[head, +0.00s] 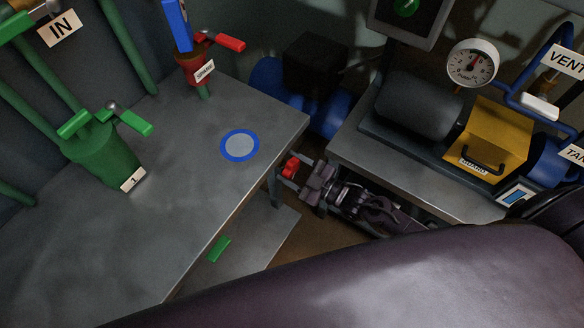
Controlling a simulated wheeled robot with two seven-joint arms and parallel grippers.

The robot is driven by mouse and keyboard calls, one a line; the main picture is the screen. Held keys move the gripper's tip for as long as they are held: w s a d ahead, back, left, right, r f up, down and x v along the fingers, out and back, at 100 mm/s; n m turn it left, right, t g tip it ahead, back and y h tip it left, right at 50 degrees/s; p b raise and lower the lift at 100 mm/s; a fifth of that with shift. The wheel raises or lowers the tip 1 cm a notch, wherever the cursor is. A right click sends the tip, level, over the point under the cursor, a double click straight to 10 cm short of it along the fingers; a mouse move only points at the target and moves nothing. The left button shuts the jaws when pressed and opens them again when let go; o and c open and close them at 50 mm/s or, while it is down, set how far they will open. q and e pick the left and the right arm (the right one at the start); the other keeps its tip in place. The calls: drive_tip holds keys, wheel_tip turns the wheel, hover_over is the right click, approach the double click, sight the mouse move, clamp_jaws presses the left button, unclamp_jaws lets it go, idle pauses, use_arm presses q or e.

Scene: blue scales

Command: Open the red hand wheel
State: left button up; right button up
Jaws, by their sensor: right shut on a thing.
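My right gripper (289,173) is beside the right edge of the left grey table, above the gap between the two tables. It is shut on a small red part (291,167). This may be the red hand wheel, but the fingers cover much of it, so I cannot tell its full shape or how far it is turned. My left gripper is not in view.
The left table (190,215) carries a green valve (105,155), a red valve with a red lever (229,43) and a blue ring (239,145). A yellow guard (487,135) and a gauge (472,63) stand at the right. A green part (219,249) is low in front.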

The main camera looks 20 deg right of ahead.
drive_tip(key=n, duration=0.5)
drive_tip(key=shift+n+b, duration=0.3)
drive_tip(key=shift+b, duration=0.05)
drive_tip(key=shift+d, duration=0.1)
drive_tip(key=o, duration=1)
drive_tip(key=v, duration=0.7)
drive_tip(key=shift+s+d, duration=0.25)
drive_tip(key=shift+s, duration=0.05)
